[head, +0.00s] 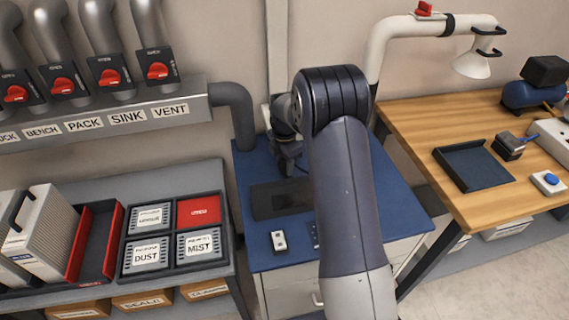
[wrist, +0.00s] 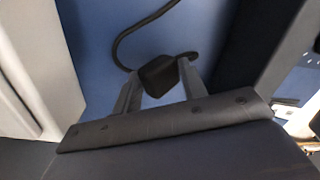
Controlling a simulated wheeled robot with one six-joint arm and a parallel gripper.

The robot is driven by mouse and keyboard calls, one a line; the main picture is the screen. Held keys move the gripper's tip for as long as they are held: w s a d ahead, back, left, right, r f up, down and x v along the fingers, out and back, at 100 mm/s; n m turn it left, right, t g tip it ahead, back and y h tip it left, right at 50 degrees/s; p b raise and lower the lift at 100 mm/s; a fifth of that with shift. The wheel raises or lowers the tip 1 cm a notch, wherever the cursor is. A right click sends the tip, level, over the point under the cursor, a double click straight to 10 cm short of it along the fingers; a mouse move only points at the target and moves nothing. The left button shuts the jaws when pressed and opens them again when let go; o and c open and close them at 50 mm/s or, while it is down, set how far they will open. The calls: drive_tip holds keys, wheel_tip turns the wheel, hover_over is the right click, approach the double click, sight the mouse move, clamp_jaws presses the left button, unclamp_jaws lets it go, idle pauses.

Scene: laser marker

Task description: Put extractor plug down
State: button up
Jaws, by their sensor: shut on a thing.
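The extractor plug (wrist: 158,76) is a small black block with a black cord (wrist: 128,42) curving from it. My gripper (wrist: 160,82) is shut on it, one finger on each side. The blue worktop (wrist: 90,20) shows behind the plug; I cannot tell whether they touch. In the head view my gripper (head: 289,160) hangs over the back of the blue worktop (head: 262,258), partly hidden by my arm. The plug cannot be made out there.
A dark flat panel (head: 272,203) and a small white switch (head: 279,241) are on the blue worktop. A shelf with filter boxes (head: 150,252) stands left. A wooden bench (head: 420,120) with a dark tray (head: 472,168) stands right. A grey duct (head: 236,110) runs down behind left.

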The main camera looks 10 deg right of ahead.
sight(285, 162)
drive_tip(key=shift+f, duration=0.35)
drive_tip(key=shift+f, duration=0.15)
drive_tip(key=shift+s+f+b, duration=0.15)
drive_tip(key=shift+f+b, duration=0.35)
drive_tip(key=shift+f, duration=0.05)
drive_tip(key=o, duration=1.3)
drive_tip(key=shift+f, duration=0.15)
drive_tip(key=shift+s, duration=0.1)
drive_tip(key=r, duration=1.3)
drive_tip(key=shift+w+r, duration=0.25)
drive_tip(key=shift+r, duration=0.15)
drive_tip(key=shift+f, duration=0.1)
